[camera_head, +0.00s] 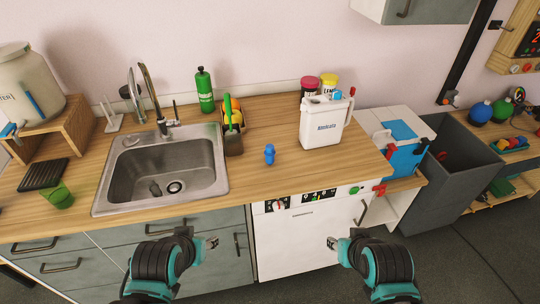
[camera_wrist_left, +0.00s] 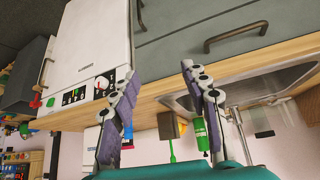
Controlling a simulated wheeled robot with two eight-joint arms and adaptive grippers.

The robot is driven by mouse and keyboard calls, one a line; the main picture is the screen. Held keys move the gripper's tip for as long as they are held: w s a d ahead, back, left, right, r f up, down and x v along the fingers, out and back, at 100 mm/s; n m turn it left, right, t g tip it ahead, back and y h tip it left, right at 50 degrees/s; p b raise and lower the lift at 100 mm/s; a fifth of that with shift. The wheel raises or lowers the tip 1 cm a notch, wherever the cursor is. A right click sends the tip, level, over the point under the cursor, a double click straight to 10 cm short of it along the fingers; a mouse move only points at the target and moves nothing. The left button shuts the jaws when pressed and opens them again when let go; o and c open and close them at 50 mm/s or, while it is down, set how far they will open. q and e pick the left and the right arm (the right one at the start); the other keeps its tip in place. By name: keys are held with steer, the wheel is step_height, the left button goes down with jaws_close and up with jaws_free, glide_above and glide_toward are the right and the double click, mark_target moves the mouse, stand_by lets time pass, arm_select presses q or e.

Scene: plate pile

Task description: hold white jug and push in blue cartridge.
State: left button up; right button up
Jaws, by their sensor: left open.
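The white jug (camera_head: 322,122) with blue lettering stands upright at the back right of the wooden counter.
A metal sink (camera_head: 214,190) with a faucet is left of the small blue object. A green bottle (camera_head: 204,90), a brush holder (camera_head: 232,140) and two lidded jars (camera_head: 328,80) stand at the back. The counter front around the blue object is clear.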

arm_select(q)
steer(key=shift+o, duration=0.4)
steer(key=m+t+h+p, duration=0.4)
steer(key=m+h+p, duration=0.25)
steer(key=p, duration=0.25)
glide_toward(268, 149)
steer(key=x, duration=0.4)
steer(key=shift+h, duration=0.35)
steer(key=b+x, duration=0.1)
steer(key=x, duration=0.3)
steer(key=b+x, duration=0.1)
steer(key=x, duration=0.3)
steer(key=shift+a+f+b, duration=0.2)
steer(key=shift+a+b, duration=0.05)
steer(key=shift+b, duration=0.15)
steer(key=shift+s+r, duration=0.1)
steer(key=shift+c, duration=0.9)
steer(key=c, duration=0.9)
